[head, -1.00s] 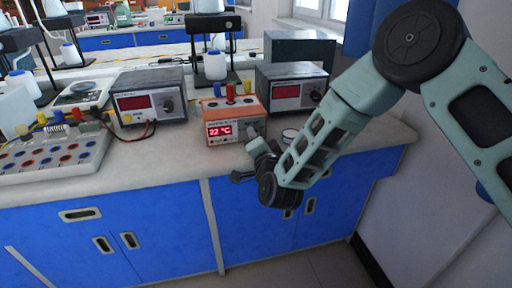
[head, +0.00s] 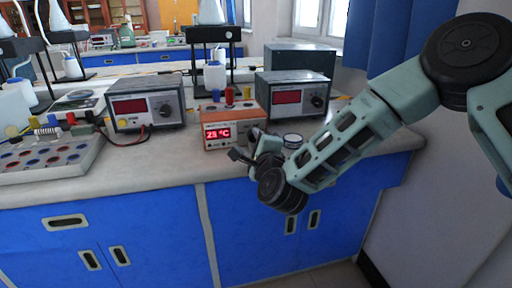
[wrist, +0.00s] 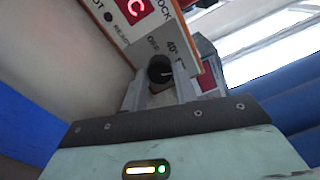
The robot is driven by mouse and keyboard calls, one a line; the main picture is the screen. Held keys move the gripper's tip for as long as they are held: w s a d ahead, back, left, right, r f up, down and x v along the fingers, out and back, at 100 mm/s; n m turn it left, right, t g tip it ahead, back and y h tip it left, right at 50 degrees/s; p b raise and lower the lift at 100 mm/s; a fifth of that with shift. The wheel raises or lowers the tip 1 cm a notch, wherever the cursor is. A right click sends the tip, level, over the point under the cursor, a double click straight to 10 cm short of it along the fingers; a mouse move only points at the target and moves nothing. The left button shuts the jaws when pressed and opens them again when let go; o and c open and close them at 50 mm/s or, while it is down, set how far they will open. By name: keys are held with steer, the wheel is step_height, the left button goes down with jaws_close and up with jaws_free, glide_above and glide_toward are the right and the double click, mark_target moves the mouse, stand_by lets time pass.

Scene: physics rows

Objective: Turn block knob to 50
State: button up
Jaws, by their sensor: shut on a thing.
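The block heater (head: 217,115) is an orange and white box with a lit red display (head: 219,133). The display shows a number in the twenties and °C; its second digit is hard to read. My gripper (head: 254,143) is at the right side of the box's front face. In the wrist view the black round knob (wrist: 160,67) sits between the fingertips of my gripper (wrist: 160,82), which is shut on it. A "40" mark is printed by the knob on the panel. The knob's pointer is not clear, and my arm hides the knob in the head view.
Meters with red displays stand left (head: 147,102) and right (head: 294,96) of the box. A small round white-lidded item (head: 292,139) is close to my wrist. A component tray (head: 45,158) lies far left. The bench front strip (head: 150,178) is clear.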

steer(key=shift+f+m, duration=0.1)
steer(key=shift+m, duration=0.3)
steer(key=o, duration=1)
steer(key=shift+c, duration=0.2)
steer(key=shift+s, duration=0.1)
